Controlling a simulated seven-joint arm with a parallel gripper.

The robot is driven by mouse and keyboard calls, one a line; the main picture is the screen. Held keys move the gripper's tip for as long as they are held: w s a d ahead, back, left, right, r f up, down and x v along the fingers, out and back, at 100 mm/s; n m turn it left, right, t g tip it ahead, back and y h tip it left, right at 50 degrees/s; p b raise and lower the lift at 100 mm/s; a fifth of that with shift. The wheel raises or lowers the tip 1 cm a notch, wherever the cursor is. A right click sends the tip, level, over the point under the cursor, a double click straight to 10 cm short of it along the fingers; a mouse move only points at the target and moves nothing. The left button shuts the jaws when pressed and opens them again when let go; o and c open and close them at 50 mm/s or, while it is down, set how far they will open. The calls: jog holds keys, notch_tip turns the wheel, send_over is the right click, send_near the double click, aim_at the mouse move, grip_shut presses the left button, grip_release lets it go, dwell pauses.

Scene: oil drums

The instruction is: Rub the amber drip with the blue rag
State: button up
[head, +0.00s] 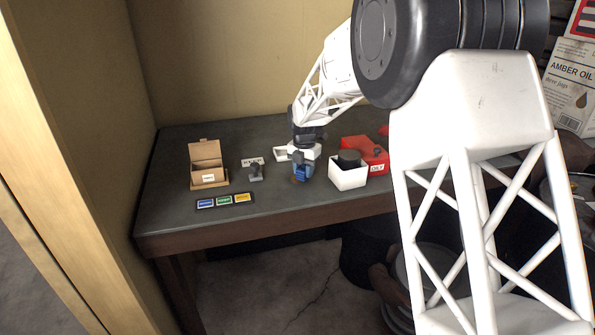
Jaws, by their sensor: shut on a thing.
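My gripper (303,163) points down over the middle of the dark table, shut on the blue rag (303,173). The rag is bunched under the fingers, low at the table top. A small amber-brown patch, which looks like the amber drip (294,179), shows at the rag's lower left edge. The rag and gripper seem to cover the rest of it. I cannot tell whether the rag presses on it.
Left of my gripper are an open cardboard box (208,172), a small grey stamp-like object (256,172) and a strip of coloured labels (224,201). Close on the right stand a white container (347,178) with something dark in it and a red box (375,159).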

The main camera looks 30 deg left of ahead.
aim_at(285, 180)
jog(key=shift+w+d, duration=0.2)
jog(key=shift+w, duration=0.05)
jog(key=shift+w+d+f, duration=0.15)
jog(key=shift+d, duration=0.05)
jog(key=shift+s+a+f, duration=0.1)
jog(key=shift+s+a, duration=0.1)
jog(key=shift+s+a+r, duration=0.15)
jog(key=shift+r, duration=0.05)
jog(key=shift+s+a+f, duration=0.2)
jog(key=shift+s+a+r, duration=0.2)
jog(key=shift+s+a, duration=0.15)
jog(key=shift+a, duration=0.05)
jog(key=shift+s+a+f, duration=0.1)
jog(key=shift+s+a, duration=0.2)
jog(key=shift+s, duration=0.05)
jog(key=shift+s+a, duration=0.25)
jog(key=shift+a, duration=0.05)
jog(key=shift+s+a, duration=0.2)
jog(key=shift+s, duration=0.05)
jog(key=shift+s+a, duration=0.85)
jog(key=shift+a, duration=0.05)
notch_tip(285, 180, up, 8)
jog(key=shift+r, duration=0.25)
